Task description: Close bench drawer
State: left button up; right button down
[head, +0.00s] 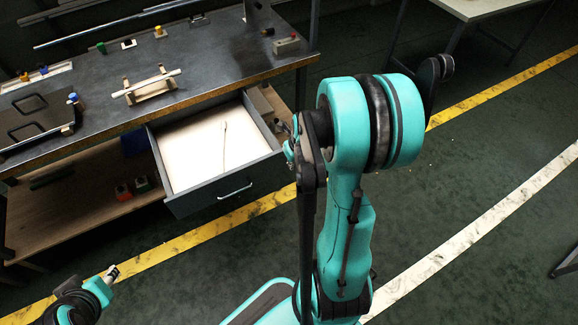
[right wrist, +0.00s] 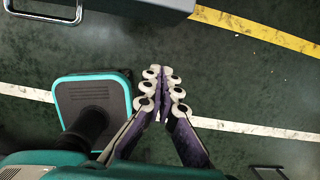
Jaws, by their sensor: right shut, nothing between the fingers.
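The bench drawer (head: 222,194) is pulled open below the dark bench top. Its bright handle (head: 236,190) is on the front panel, and a thin pale stick (head: 224,140) lies inside. In the right wrist view the drawer's grey edge and handle (right wrist: 45,12) show at the top left. My right gripper (right wrist: 162,92) is shut and empty, apart from the drawer. In the head view my right arm mostly hides it, near the drawer's right side. My left gripper (head: 112,272) shows small at the lower left, away from the drawer; its opening is unclear.
The bench top (head: 200,65) carries a wooden rack (head: 150,88) and several small coloured parts. A lower shelf (head: 75,205) holds small boxes left of the drawer. Floor in front is clear, with yellow and white lines. Another table (head: 490,8) stands at the top right.

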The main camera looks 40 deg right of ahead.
aim_at(285, 164)
jog(key=shift+w+d+f+b, duration=0.25)
jog(key=shift+w+f+b, duration=0.65)
jog(key=shift+f, duration=0.45)
jog(key=shift+w+d+f+b, duration=0.2)
jog(key=shift+w+f+b, duration=0.45)
jog(key=shift+w+f, duration=0.6)
jog(key=shift+w+d+f+b, duration=0.25)
jog(key=shift+w+f+b, duration=0.55)
jog(key=shift+f, duration=0.65)
jog(key=shift+w, duration=0.1)
